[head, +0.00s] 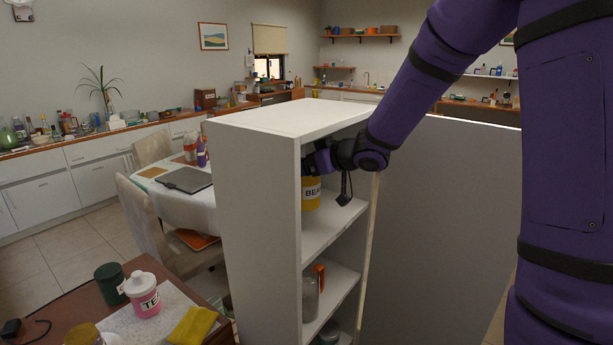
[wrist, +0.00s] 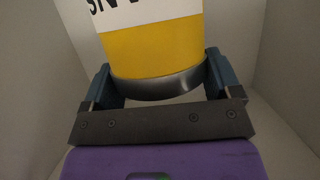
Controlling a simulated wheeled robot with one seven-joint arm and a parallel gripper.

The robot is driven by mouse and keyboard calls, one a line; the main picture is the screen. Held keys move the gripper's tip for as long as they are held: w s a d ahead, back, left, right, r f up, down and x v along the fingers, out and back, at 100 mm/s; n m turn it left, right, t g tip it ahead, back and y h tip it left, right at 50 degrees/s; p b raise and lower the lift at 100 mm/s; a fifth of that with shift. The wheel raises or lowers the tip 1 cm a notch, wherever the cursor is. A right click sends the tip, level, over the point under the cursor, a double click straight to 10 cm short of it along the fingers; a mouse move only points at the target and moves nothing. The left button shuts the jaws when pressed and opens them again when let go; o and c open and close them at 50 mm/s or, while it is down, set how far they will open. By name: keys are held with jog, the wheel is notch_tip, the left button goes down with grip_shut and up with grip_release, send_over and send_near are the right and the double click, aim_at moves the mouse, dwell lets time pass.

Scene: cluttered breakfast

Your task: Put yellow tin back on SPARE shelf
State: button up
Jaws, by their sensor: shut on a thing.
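In the wrist view the tin (wrist: 155,50) fills the top middle, with a dark grey rim at the end nearest me. My gripper (head: 318,162) reaches into that compartment, and its blue fingers (wrist: 160,80) are shut on the tin from both sides. I cannot tell whether the tin's base touches the shelf board (head: 330,228). No SPARE label is readable.
A lower compartment holds a grey container (head: 310,298) and an orange item (head: 320,277). A brown table (head: 60,305) at front left carries a dark green canister (head: 111,284), a pink jar with a white lid (head: 143,295) and a yellow cloth (head: 192,326). A grey panel (head: 440,230) stands right of the shelf.

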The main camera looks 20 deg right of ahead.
jog(key=shift+w, duration=0.35)
jog(key=shift+w+f, duration=0.1)
jog(key=shift+f, duration=1.65)
jog(key=shift+f, duration=0.1)
